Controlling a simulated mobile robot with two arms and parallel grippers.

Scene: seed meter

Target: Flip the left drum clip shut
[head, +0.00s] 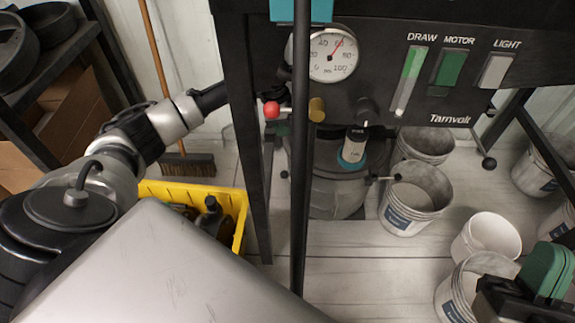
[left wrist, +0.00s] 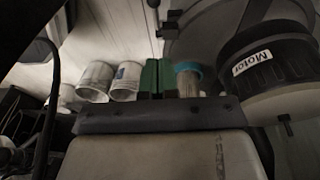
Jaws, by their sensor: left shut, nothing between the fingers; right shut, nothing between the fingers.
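A dark grey drum (head: 337,190) stands under the machine's panel in the head view. A small dark ball end (head: 284,174) shows at its left edge, and a short lever with a ball end (head: 372,180) sticks out at its right. I cannot tell which part is the left clip or how it stands. In the left wrist view my left gripper's green fingers (left wrist: 157,78) are together and empty. My right gripper (head: 548,268) is shut and empty at the lower right.
A black leg (head: 250,150) and thin post (head: 299,150) stand before the drum. A red knob (head: 271,110) is near them. White buckets (head: 415,195) stand right; a yellow crate (head: 237,225) stands left. A black part labelled Motor (left wrist: 265,65) is close to my left gripper.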

